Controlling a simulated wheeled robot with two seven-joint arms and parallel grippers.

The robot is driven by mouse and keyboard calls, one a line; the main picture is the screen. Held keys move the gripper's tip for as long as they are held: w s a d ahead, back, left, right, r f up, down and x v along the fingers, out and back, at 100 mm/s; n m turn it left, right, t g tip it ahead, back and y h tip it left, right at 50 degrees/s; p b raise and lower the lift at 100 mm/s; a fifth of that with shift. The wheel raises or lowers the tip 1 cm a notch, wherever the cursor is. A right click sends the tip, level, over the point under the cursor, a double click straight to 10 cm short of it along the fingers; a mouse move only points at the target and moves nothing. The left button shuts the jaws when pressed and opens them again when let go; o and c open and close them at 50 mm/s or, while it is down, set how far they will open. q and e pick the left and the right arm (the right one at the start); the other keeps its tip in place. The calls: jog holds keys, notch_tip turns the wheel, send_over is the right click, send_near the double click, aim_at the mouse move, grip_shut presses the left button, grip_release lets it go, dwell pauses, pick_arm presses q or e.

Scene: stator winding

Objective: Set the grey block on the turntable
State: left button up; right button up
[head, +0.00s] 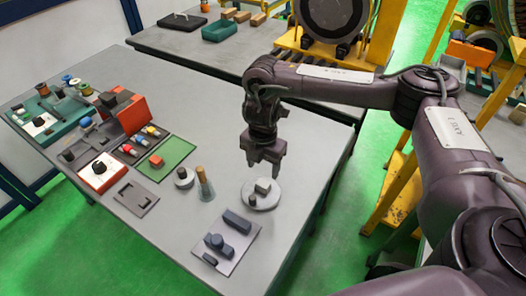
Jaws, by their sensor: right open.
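The turntable is a pale grey round disc (268,204) near the right side of the near table. The grey block (263,186) is a small pale cube that appears to rest on the back part of the disc. A small dark knob (252,199) stands in front of it on the disc. My right gripper (263,168) points down just above the block, its fingers apart and empty. The fingertips are very close to the block's top; I cannot tell whether they touch it. My left gripper is out of view.
A grey plate with dark blocks (226,242) lies in front of the turntable. A wooden-topped bottle (204,184) and a round grey piece (184,178) stand to its left. Trays and coloured parts crowd the table's left. The table edge is close on the right.

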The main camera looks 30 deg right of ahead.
jog(key=shift+r, duration=2.15)
